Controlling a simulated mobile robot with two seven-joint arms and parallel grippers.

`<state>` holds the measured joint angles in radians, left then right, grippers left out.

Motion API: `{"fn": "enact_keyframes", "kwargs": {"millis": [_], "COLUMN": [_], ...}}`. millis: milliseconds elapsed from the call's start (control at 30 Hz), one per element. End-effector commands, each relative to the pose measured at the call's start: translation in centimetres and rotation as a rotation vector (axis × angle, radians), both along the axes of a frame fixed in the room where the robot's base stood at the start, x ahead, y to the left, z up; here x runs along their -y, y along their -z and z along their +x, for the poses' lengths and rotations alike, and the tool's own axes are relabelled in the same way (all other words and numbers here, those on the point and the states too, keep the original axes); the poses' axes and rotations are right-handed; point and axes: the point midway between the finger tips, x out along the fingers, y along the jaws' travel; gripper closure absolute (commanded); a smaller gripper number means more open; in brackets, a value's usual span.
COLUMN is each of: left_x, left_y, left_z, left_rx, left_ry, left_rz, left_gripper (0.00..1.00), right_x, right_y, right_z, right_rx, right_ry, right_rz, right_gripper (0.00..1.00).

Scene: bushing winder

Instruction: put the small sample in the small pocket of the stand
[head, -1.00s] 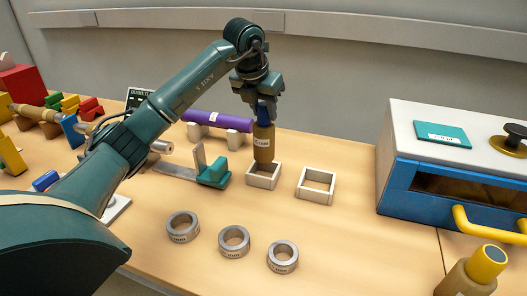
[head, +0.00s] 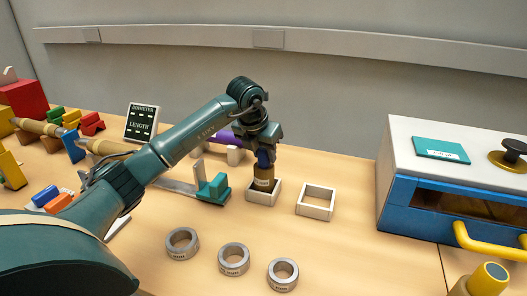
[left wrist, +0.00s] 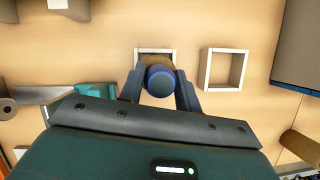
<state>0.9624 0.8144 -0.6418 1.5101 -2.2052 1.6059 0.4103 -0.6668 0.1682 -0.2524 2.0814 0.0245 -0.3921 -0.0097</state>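My left gripper (head: 265,157) is shut on a brown cylindrical sample (head: 263,183) with a blue top and a pale label band. The sample is upright, its lower end within the left square pocket (head: 261,199); whether it touches the floor is hidden. In the left wrist view the blue top (left wrist: 159,79) sits between the two fingers, and the left pocket's far rim (left wrist: 155,50) shows behind it. The right square pocket (head: 315,211) is empty and looks slightly larger. My right gripper is not in view.
Several grey rings (head: 234,259) lie in front of the pockets. A blue-and-white box (head: 408,208) with a yellow handle is at right.

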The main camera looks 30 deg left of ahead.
Motion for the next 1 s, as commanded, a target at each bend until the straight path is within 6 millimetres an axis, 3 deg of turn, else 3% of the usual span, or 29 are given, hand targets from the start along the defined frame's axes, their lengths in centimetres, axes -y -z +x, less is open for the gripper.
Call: {"fn": "enact_keyframes", "kwargs": {"millis": [233, 567, 1000], "left_x": [0.0, 0.0, 0.1], "left_y": [0.0, -0.7, -8.7], "left_z": [0.0, -0.1, -3.4], "left_rx": [-0.001, 0.001, 0.004], "left_ry": [0.0, 0.0, 0.0], "left_rz": [0.001, 0.001, 0.001], "left_gripper": [0.47, 0.47, 0.47], "right_x": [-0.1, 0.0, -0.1], "right_y": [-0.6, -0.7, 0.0], "right_z": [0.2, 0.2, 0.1], "right_rx": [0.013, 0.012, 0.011], "right_ry": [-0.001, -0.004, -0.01], "right_rz": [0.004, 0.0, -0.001], "right_gripper": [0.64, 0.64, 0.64]}}
